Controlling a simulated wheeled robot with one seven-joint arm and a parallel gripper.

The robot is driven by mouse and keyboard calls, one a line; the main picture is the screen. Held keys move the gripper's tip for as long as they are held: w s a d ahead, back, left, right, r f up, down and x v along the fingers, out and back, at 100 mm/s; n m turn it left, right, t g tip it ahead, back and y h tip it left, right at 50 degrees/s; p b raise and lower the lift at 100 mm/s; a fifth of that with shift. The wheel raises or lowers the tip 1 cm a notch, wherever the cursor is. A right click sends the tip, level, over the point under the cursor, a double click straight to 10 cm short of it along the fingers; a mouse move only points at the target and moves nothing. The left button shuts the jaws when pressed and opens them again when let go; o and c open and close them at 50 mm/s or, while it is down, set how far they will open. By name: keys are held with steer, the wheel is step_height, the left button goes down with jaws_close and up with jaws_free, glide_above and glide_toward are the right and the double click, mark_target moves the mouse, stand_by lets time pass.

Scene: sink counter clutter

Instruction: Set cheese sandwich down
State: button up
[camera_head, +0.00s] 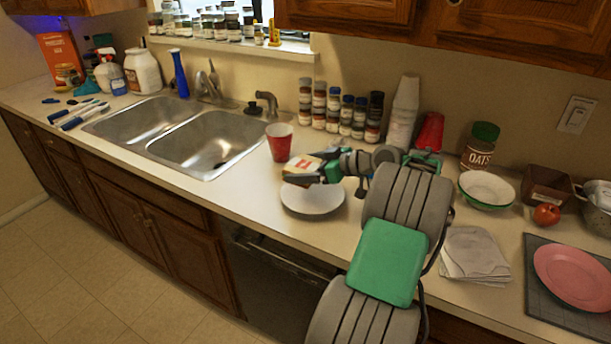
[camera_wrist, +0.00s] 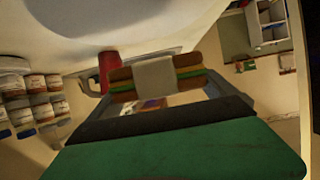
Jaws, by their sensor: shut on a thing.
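My gripper (camera_head: 318,172) is shut on the cheese sandwich (camera_head: 301,167) and holds it over the white plate (camera_head: 312,203) on the counter. The sandwich looks wrapped in a pale band with a red mark. In the wrist view the sandwich (camera_wrist: 182,74) shows brown bread edges with green and orange layers and a pale band round the middle. The plate's far part is partly hidden under the sandwich and gripper. A small gap seems to lie between sandwich and plate, though I cannot tell its exact height.
A red cup (camera_head: 279,142) stands just behind and left of the plate. The double sink (camera_head: 207,142) is to the left. Spice jars (camera_head: 340,109) and stacked pale cups (camera_head: 403,112) line the wall. Folded cloths (camera_head: 474,255) and a green-rimmed bowl (camera_head: 487,189) are to the right.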

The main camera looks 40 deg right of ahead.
steer(key=f, duration=0.4)
steer(key=shift+w+d, duration=0.3)
steer(key=shift+d, duration=0.05)
steer(key=shift+f+b, duration=0.45)
steer(key=shift+f, duration=0.1)
steer(key=shift+f, duration=0.1)
steer(key=o, duration=1.1)
